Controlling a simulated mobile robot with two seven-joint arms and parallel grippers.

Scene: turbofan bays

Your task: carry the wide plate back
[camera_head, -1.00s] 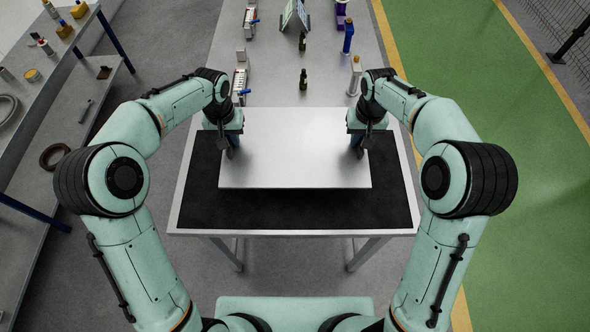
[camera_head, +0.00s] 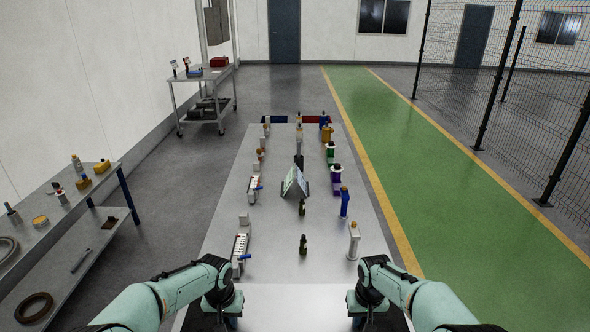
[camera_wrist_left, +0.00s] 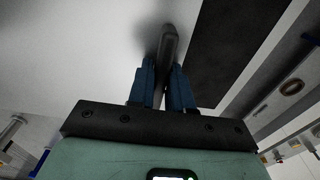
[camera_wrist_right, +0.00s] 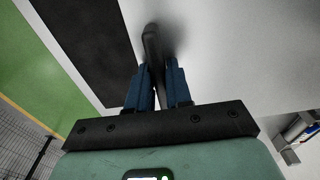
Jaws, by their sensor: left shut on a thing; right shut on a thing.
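The wide plate (camera_head: 290,305) is a pale flat sheet at the bottom edge of the head view, between my two grippers; its near part is cut off. My left gripper (camera_head: 228,322) is at its left side and my right gripper (camera_head: 361,322) at its right side. In the left wrist view, the blue fingers (camera_wrist_left: 163,80) are shut on a dark bar handle (camera_wrist_left: 170,42) on the plate (camera_wrist_left: 95,50). In the right wrist view, the fingers (camera_wrist_right: 160,82) are shut on a similar handle (camera_wrist_right: 152,42) on the plate (camera_wrist_right: 235,60).
A long grey table (camera_head: 275,225) stretches ahead with bottles, valve blocks and a tented sign (camera_head: 295,183). A dark bottle (camera_head: 303,244) and a pale bottle (camera_head: 353,240) stand just beyond the plate. A black mat (camera_wrist_left: 235,45) lies beside it. Shelving (camera_head: 75,225) stands left; a green walkway (camera_head: 440,190) runs right.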

